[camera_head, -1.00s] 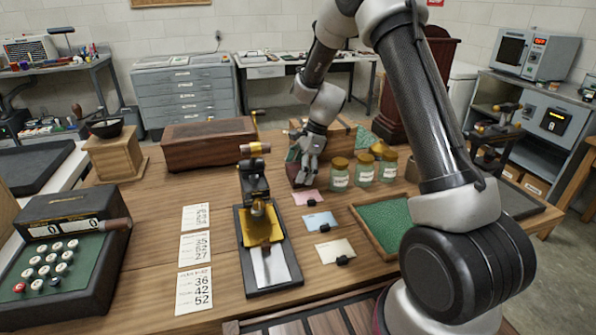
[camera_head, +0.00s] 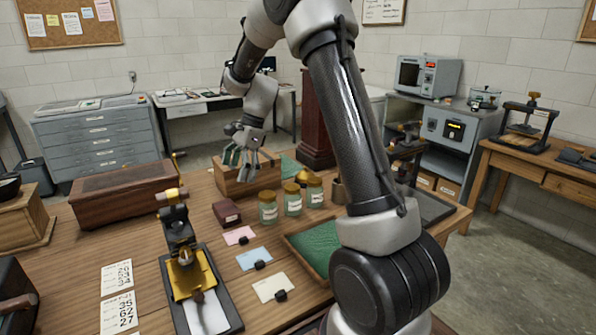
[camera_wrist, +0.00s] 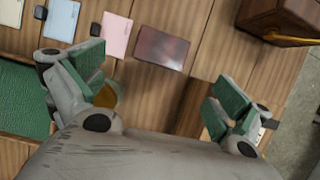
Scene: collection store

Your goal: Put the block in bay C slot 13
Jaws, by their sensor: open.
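A small dark red block (camera_head: 227,213) lies on the wooden table, behind the pink card and left of the jars. It also shows in the wrist view (camera_wrist: 160,48) as a dark red rectangle seen from above. My gripper (camera_head: 247,165) is in the air above and behind the block, in front of or over an open wooden box (camera_head: 250,187). In the wrist view my gripper (camera_wrist: 160,95) is open and empty, its green pads wide apart, with the block beyond them. I cannot make out a bay C or slot 13 label.
Three lidded jars (camera_head: 292,202) stand just right of the block. Pink (camera_head: 239,236), blue and cream cards lie before it. A green-lined tray (camera_head: 290,246) is at right, a brass-and-black press (camera_head: 185,275) at front left, a brown wooden chest (camera_head: 125,196) at back left.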

